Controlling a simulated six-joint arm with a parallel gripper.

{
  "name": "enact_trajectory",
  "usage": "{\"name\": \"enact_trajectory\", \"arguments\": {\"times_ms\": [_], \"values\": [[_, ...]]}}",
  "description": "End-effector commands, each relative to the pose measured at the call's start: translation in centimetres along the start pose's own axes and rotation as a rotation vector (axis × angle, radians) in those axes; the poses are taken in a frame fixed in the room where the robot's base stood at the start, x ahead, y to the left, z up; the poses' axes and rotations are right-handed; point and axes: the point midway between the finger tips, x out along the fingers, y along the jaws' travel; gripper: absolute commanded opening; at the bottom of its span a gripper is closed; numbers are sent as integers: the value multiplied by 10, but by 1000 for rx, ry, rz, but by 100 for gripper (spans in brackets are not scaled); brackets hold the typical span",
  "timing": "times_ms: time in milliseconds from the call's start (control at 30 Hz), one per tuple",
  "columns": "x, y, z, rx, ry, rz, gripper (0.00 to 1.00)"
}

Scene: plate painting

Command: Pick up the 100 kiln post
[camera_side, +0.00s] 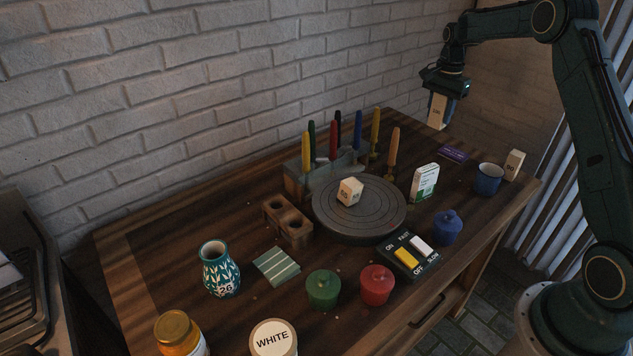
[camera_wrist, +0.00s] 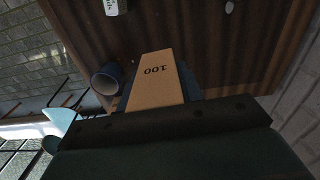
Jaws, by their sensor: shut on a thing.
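The 100 kiln post (camera_wrist: 155,82) is a pale tan block with "100" printed on its face, upside down in the wrist view. My gripper (camera_side: 444,97) is shut on it and holds it up above the back right of the table. In the side view the post (camera_side: 437,112) hangs down from the jaws, clear of the table. In the wrist view the gripper body covers the lower part of the picture and hides the post's near end.
A smaller pale post (camera_side: 513,165) and a blue mug (camera_side: 488,179) stand at the table's right end. A white-green box (camera_side: 424,182), purple packet (camera_side: 453,154) and grey turntable (camera_side: 330,222) with a pale block (camera_side: 350,191) are nearby. Upright coloured tools (camera_side: 333,140) stand behind.

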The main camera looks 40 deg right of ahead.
Motion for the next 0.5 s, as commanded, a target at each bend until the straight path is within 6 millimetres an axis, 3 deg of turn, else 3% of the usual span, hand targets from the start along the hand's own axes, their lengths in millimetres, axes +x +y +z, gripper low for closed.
{"name": "enact_trajectory", "arguments": {"times_ms": [200,500], "values": [[-26,0,0,0,2,-2,4],[-33,0,0,0,1,-1,4]]}}
